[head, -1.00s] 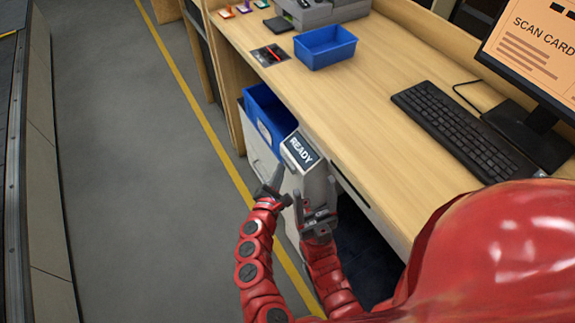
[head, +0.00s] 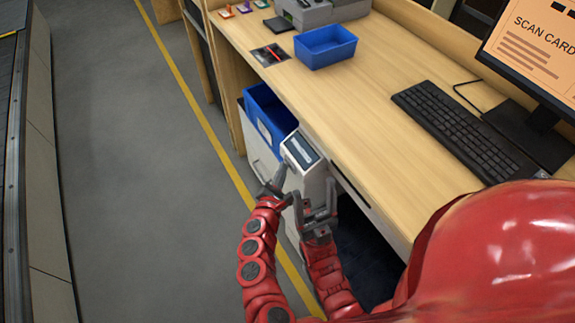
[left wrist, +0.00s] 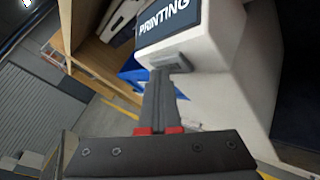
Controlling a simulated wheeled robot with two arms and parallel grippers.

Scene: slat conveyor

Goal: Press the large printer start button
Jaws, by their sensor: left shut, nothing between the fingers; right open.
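The white printer (head: 314,180) stands beside the desk, its dark screen (head: 302,151) facing up. In the left wrist view the screen (left wrist: 168,20) reads PRINTING. A wide grey button (left wrist: 175,61) sits just below the screen on the printer's front. My left gripper (head: 283,168) is shut and empty, its fingertips at the button; in the left wrist view the fingertips (left wrist: 160,73) overlap the button's lower edge and seem to touch it. My right gripper (head: 315,192) is open and empty, close in front of the printer's lower body, to the right of the left gripper.
A blue bin (head: 268,115) stands behind the printer. The wooden desk (head: 370,130) carries a blue tray (head: 325,47), a keyboard (head: 465,130) and a monitor (head: 530,50). Open grey floor (head: 130,170) lies to the left, with a yellow line.

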